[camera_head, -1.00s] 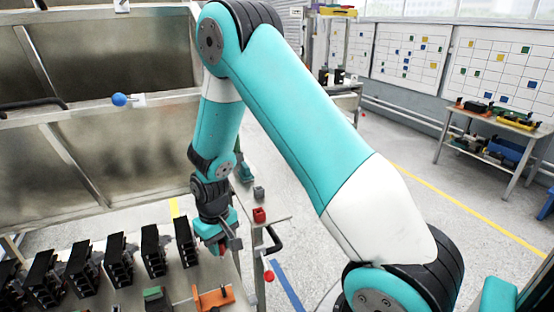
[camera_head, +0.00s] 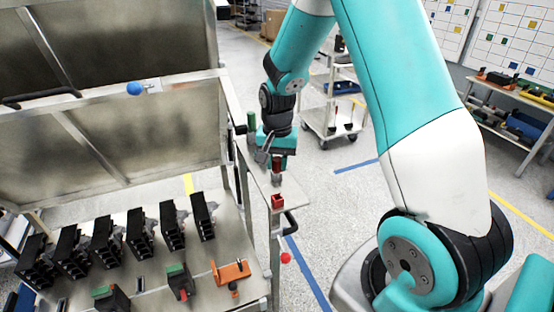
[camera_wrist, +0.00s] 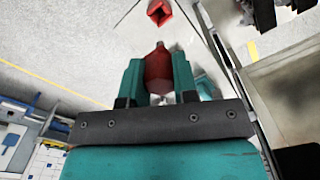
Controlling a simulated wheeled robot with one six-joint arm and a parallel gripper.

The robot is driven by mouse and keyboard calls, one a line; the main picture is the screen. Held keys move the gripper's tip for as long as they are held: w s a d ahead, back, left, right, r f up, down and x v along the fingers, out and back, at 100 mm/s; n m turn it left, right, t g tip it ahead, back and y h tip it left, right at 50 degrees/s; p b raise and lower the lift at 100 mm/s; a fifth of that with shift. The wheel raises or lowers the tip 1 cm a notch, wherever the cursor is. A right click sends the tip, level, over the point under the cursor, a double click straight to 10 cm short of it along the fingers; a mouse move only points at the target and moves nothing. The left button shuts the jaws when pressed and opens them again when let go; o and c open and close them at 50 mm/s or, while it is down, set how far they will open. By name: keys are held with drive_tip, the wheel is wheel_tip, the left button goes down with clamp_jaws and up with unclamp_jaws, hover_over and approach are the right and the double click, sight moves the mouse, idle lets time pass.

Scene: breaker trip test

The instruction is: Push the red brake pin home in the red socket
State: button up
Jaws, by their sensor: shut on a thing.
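My gripper (camera_head: 277,158) is shut on the red brake pin (camera_head: 277,178), near the side shelf at the right of the bench. In the wrist view, the pin (camera_wrist: 157,70) sits between the two teal fingers of my gripper (camera_wrist: 158,78). The red socket (camera_head: 278,201) is a small red block on the shelf, just below the pin in the head view. It also shows in the wrist view (camera_wrist: 159,12), beyond the pin with a visible gap in the picture. The pin appears outside the socket. I cannot tell its exact height above the shelf.
Several black breakers (camera_head: 140,232) stand in a row on the bench at left. An orange bracket (camera_head: 232,272) lies near the bench's right end. A green cylinder (camera_head: 252,125) stands beside my gripper. A red knob (camera_head: 286,257) is below the shelf.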

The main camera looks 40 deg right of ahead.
drive_tip(key=shift+f+b, duration=2)
drive_tip(key=shift+f, duration=0.95)
drive_tip(key=shift+f+b, duration=1.25)
drive_tip(key=shift+f, duration=0.8)
drive_tip(key=o, duration=1)
drive_tip(key=shift+r, duration=0.1)
wheel_tip(320, 180, up, 17)
drive_tip(key=b, duration=0.2)
hover_over(277, 159)
drive_tip(key=shift+r, duration=0.2)
drive_tip(key=s+a+r+n+y, duration=0.1)
drive_tip(key=s+a+n+y, duration=0.3)
drive_tip(key=s+a+n, duration=1.2)
drive_tip(key=s+a, duration=0.6)
drive_tip(key=shift+s+a+r, duration=0.15)
drive_tip(key=shift+a+r, duration=0.15)
